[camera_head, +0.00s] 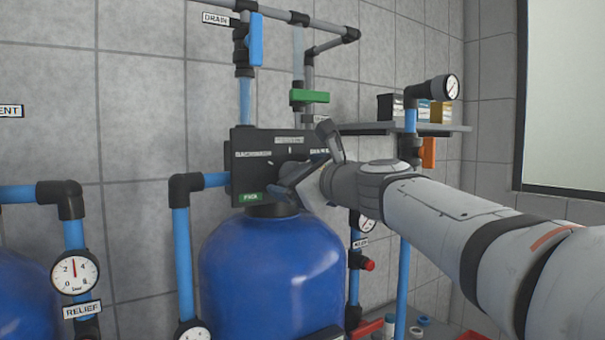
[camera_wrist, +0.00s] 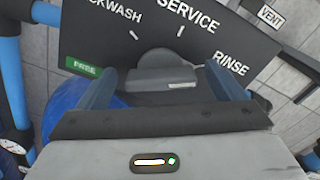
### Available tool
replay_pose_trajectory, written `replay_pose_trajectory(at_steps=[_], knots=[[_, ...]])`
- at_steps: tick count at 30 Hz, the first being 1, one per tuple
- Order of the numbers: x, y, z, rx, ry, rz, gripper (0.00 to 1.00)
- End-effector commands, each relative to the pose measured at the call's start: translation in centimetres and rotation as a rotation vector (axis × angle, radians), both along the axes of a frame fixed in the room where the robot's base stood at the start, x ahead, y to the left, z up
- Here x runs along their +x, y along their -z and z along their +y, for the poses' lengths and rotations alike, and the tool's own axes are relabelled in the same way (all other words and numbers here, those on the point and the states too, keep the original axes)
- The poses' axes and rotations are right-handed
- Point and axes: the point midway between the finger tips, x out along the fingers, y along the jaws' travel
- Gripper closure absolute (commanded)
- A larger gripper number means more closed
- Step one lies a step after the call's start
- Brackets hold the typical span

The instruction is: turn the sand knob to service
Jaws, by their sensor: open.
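A dark valve panel (camera_head: 258,150) sits on top of a blue tank (camera_head: 270,262) in the head view. In the wrist view the panel (camera_wrist: 95,40) reads BACKWASH (partly cut off), SERVICE and RINSE around a grey rounded knob (camera_wrist: 165,66). Where the knob points is not clear. I cannot read a sand label. My gripper (camera_head: 306,163) is at the panel's front, open, its fingers spread to either side of the knob in the wrist view (camera_wrist: 162,84). I cannot tell whether they touch it. In the head view my gripper mostly hides the knob.
Blue pipes (camera_head: 183,260) run beside the tank. A green valve handle (camera_head: 309,96) and a blue one (camera_head: 256,40) are above the panel. A shelf (camera_head: 455,128) with small boxes and an orange handle (camera_head: 428,153) are to the right. A gauge (camera_head: 75,272) is at left.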

Motion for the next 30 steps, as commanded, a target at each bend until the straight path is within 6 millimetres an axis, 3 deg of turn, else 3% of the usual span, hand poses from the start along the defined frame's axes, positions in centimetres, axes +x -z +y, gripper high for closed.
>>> replay_pose_trajectory(at_steps=[5, 21, 30], knots=[[-0.01, 0.01, -0.03, 0.0, 0.0, 0.0, 0.11], [-0.01, 0.04, -0.09, 0.0, 0.001, 0.0, 0.55], [-0.01, 0.2, -0.1, -0.029, 0.001, -0.019, 0.55]])
